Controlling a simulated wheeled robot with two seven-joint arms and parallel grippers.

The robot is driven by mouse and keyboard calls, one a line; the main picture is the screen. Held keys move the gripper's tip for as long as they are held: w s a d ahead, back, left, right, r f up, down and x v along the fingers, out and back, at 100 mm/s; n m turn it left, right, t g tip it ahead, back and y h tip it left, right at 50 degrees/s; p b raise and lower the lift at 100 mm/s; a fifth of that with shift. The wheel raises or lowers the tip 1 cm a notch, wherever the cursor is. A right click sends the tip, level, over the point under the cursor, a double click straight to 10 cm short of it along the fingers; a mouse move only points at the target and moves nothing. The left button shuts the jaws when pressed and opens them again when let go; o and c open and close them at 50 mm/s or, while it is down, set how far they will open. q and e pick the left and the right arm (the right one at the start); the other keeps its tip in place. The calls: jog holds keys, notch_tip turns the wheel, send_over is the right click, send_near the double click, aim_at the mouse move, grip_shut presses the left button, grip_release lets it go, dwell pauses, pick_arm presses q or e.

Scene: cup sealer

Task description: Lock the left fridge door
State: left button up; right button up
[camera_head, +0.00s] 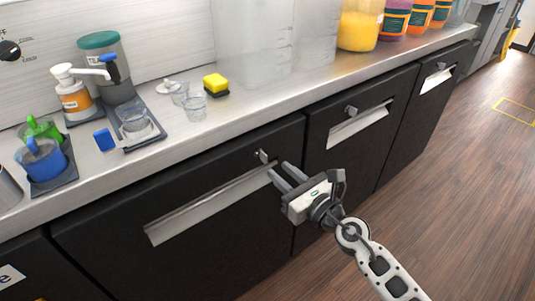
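The left fridge door (180,250) is a black panel under the steel counter, with a long pale handle recess (210,204). A small silver lock (262,156) sits near its top right corner. The door looks closed. My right gripper (277,168) comes in from the lower right. Its two fingers are apart, with nothing seen between them, and point at the lock from just below and to the right. I cannot tell the exact distance, but a small gap shows between the fingertips and the lock. My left gripper is out of view.
Two more black doors with silver locks (350,111) (440,66) stand to the right. The counter holds a pump bottle (76,101), small clear cups (194,106), a yellow sponge (215,83) and bottles (360,25). The wooden floor (460,180) at the right is clear.

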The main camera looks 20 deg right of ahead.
aim_at(266, 159)
jog(key=x, duration=0.6)
jog(key=shift+w, duration=0.1)
grip_shut()
